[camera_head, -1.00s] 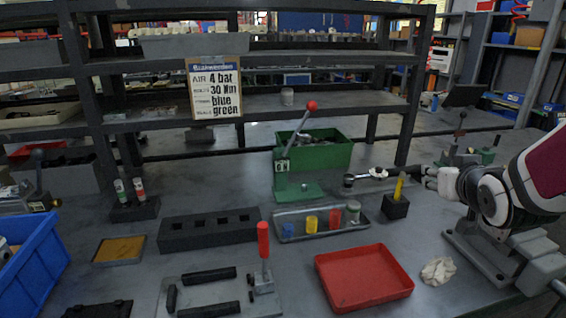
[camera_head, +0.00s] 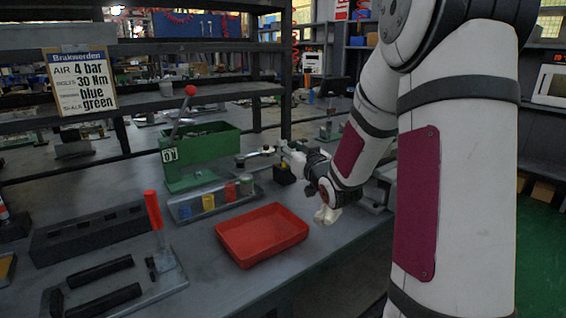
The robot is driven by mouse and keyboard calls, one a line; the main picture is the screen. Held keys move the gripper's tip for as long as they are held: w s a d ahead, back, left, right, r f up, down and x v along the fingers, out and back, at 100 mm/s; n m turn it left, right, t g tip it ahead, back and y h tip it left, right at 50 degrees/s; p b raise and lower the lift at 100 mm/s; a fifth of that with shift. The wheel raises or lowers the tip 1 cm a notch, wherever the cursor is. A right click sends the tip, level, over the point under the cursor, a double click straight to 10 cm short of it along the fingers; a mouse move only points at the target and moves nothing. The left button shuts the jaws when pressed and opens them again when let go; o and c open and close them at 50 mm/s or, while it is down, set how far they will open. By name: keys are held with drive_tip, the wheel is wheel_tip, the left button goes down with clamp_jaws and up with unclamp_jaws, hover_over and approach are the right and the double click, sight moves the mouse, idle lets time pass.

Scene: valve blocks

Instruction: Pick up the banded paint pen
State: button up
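My gripper (camera_head: 292,157) is small at the end of my arm, just above a black block (camera_head: 284,175) on the bench, right of the green box. The block's top is partly covered by my gripper. The yellow pen seen standing in this block in the earlier frame cannot be made out clearly now, and its bands are not visible. I cannot tell whether the fingers are open or shut, or whether they touch the pen.
A grey tray with blue, yellow and red pieces (camera_head: 231,191) lies left of the block. A red tray (camera_head: 262,235) is in front. A green box (camera_head: 205,148) with a lever stands behind. A red-handled tool (camera_head: 154,210) stands at the left.

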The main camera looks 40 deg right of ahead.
sight(285, 141)
drive_tip(key=shift+d+f+b+x, duration=0.15)
drive_tip(key=shift+b+x, duration=0.2)
drive_tip(key=shift+x, duration=1.25)
drive_tip(key=shift+d+f+b+x, duration=0.1)
drive_tip(key=shift+b+x, duration=0.2)
drive_tip(key=shift+x, duration=1.35)
clamp_jaws()
